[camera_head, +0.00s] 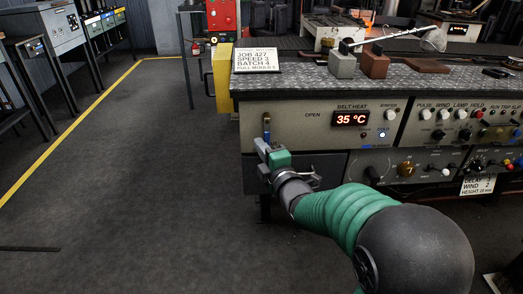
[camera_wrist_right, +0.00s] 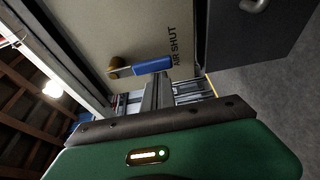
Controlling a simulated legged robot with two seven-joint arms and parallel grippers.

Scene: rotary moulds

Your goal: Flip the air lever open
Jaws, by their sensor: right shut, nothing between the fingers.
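The air lever (camera_head: 266,131) is on the left end of the grey machine's front panel, its blue handle hanging down from a brass pivot. In the right wrist view the blue handle (camera_wrist_right: 153,67) points from the brass pivot (camera_wrist_right: 115,67) toward the words "AIR SHUT". My right gripper (camera_head: 263,148) is shut and empty at the lower end of the lever. In the right wrist view its fingers (camera_wrist_right: 156,88) are close beside the handle; I cannot tell whether they touch it. My left gripper is not in view.
The word "OPEN" (camera_head: 312,115) is on the panel to the lever's right, beside a red belt heat display (camera_head: 351,118). Knobs and switches fill the panel further right. A dark drawer front (camera_head: 325,166) is below. Open floor (camera_head: 130,180) is to the left.

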